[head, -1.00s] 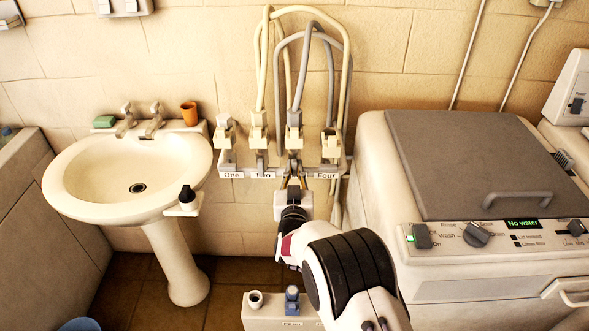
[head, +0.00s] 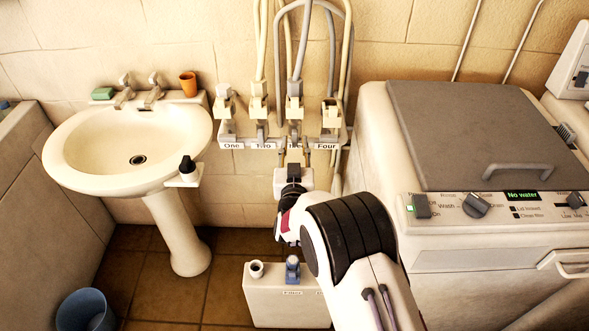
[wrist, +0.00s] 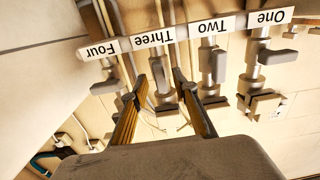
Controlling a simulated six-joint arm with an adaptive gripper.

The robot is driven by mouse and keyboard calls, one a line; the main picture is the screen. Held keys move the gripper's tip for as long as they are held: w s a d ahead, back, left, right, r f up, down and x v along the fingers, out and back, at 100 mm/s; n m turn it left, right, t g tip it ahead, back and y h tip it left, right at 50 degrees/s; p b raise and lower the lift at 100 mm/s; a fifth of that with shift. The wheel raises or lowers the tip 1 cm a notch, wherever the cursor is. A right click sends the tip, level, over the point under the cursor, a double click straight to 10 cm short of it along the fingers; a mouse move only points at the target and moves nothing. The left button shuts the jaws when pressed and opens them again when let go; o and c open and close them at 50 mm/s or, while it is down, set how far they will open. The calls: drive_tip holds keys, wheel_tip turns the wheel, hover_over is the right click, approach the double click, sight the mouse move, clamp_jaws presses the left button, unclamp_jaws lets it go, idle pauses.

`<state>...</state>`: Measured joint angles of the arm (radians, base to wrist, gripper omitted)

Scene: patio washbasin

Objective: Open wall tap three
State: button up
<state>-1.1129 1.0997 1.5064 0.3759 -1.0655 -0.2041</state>
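Wall tap three (wrist: 159,75) is in the wrist view under its label "Three" (wrist: 153,39), which appears upside down. It has a metal body and a grey lever. My gripper (wrist: 165,92) is open, with one finger on each side of the tap's lower part in that view. I cannot tell whether either finger touches it. In the head view, my gripper (head: 294,158) is just below the tap row, in front of tap three (head: 294,112), and partly covers its label.
Tap two (wrist: 212,68) and tap four (wrist: 110,80) stand close on either side, and tap one (wrist: 256,68) is beyond. Hoses rise above the taps. A washbasin (head: 90,150) is left, a washing machine (head: 470,240) right, and a blue bucket (head: 85,312) on the floor.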

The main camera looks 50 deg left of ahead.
drive_tip(key=v, duration=0.9)
drive_tip(key=shift+s+d, duration=0.15)
drive_tip(key=shift+r, duration=0.1)
idle(0.7)
